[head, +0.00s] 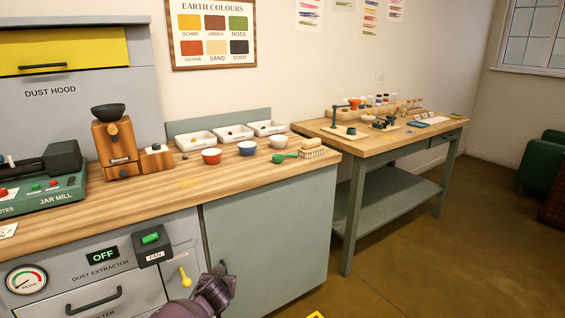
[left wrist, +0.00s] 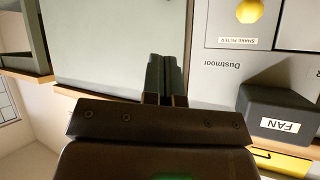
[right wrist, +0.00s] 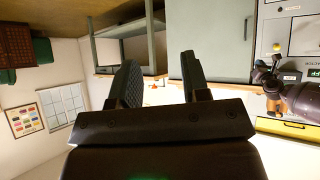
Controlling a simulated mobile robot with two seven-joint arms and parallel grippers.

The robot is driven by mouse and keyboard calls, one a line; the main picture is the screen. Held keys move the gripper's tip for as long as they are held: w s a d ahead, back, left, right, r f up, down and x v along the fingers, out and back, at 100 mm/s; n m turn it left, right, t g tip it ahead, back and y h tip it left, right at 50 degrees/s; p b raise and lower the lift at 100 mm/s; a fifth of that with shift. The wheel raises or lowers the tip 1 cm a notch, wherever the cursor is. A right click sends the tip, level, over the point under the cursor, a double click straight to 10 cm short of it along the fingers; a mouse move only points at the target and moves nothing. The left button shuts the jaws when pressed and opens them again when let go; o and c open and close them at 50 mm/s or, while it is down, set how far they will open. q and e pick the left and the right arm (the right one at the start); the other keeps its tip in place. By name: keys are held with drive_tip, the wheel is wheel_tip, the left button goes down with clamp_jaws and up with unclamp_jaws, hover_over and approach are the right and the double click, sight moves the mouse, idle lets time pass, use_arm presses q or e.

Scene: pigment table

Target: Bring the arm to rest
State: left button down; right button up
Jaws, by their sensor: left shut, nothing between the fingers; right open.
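My left gripper (left wrist: 166,75) is shut and empty in the left wrist view, in front of the grey-green cabinet door (left wrist: 115,45). Part of my left arm (head: 207,297) shows at the bottom of the head view, before the cabinet front and below the yellow shake-filter knob (head: 185,277). My right gripper (right wrist: 158,68) is open and empty in the right wrist view, with nothing between its fingers. It is outside the head view. The left arm (right wrist: 302,98) also shows at the right edge of the right wrist view.
The fan switch box (head: 151,245) juts from the cabinet front beside the "OFF" display (head: 103,254). The wooden worktop (head: 100,208) holds a jar mill (head: 45,190), a grinder (head: 115,150), bowls and trays. A second workbench (head: 400,138) stands to the right. The floor (head: 430,255) before it is clear.

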use_arm(q)
drive_tip(key=s+d+r+m+t+h+p, duration=0.15)
drive_tip(key=s+r, duration=0.25)
drive_tip(key=s, duration=0.5)
drive_tip(key=s+d+r+m+t+h+p, duration=0.1)
drive_tip(key=s+r+m+h+p, duration=0.2)
drive_tip(key=s, duration=0.5)
drive_tip(key=s+a+f+n+y+p, duration=0.1)
drive_tip(key=s+a, duration=0.2)
drive_tip(key=s, duration=0.8)
drive_tip(key=s+a+f+n+g, duration=0.1)
drive_tip(key=s+a, duration=0.3)
drive_tip(key=s, duration=0.7)
drive_tip(key=s+a+f+n+g+y+p, duration=0.1)
drive_tip(key=s+a, duration=0.3)
drive_tip(key=s, duration=0.7)
drive_tip(key=shift+a+f+y+p, duration=0.15)
drive_tip(key=shift+f+y+p, duration=0.05)
drive_tip(key=shift+y+p, duration=0.15)
use_arm(e)
wheel_tip(320, 180, up, 6)
drive_tip(key=shift+r+t, duration=0.25)
drive_tip(key=shift+t, duration=0.05)
use_arm(q)
drive_tip(key=shift+n+g, duration=0.25)
use_arm(e)
drive_tip(key=shift+w+r, duration=0.2)
drive_tip(key=shift+w, duration=0.1)
drive_tip(key=shift+w+a, duration=0.1)
